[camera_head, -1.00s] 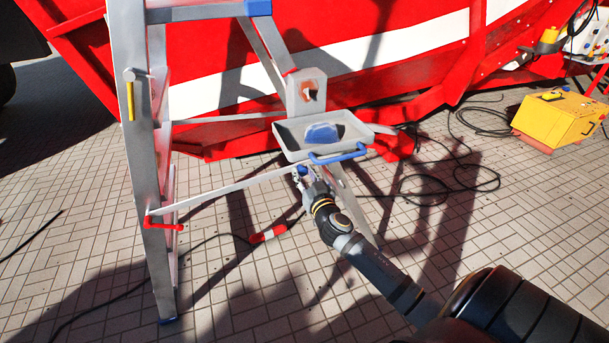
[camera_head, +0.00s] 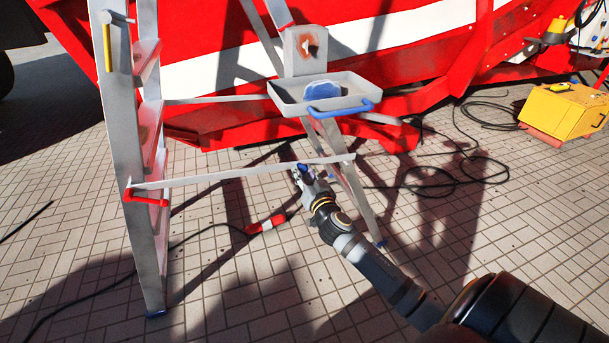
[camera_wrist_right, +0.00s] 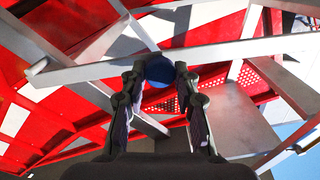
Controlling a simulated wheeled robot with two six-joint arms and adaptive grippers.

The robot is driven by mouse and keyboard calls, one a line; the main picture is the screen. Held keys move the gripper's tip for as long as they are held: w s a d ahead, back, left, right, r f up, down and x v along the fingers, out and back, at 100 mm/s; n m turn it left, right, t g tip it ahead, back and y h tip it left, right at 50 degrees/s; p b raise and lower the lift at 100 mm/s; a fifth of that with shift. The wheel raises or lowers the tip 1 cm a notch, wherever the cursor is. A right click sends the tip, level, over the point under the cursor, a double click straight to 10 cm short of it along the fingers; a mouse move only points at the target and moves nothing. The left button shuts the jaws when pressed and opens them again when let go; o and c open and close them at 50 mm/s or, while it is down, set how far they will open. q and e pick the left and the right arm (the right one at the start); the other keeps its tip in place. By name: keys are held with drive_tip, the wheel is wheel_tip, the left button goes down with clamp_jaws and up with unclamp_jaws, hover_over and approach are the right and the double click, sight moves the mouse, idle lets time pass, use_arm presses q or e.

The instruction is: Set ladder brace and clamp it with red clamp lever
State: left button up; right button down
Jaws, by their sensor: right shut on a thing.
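The ladder brace (camera_head: 235,173) is a thin pale bar running from the ladder's near left leg (camera_head: 126,140) to the right leg pair. The red clamp lever (camera_head: 147,196) sits at its left end on the near leg and points right. My right gripper (camera_head: 302,172) is at the brace's right part, just below the bar. In the right wrist view my gripper (camera_wrist_right: 160,80) is shut on a round blue knob (camera_wrist_right: 160,68) at the brace (camera_wrist_right: 95,69). Whether the brace's right end touches the right leg cannot be told. My left gripper is out of view.
A grey tray (camera_head: 283,98) with a blue handle hangs on the ladder above my right gripper. A red machine (camera_head: 400,70) stands behind. Black cables (camera_head: 435,185) and a red-white piece (camera_head: 266,224) lie on the tiles. A yellow box (camera_head: 562,108) is at right.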

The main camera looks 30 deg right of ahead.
drive_tip(key=shift+f, duration=0.45)
drive_tip(key=c, duration=1)
unclamp_jaws()
drive_tip(key=shift+a, duration=0.1)
drive_tip(key=shift+r, duration=0.1)
drive_tip(key=v, duration=1.2)
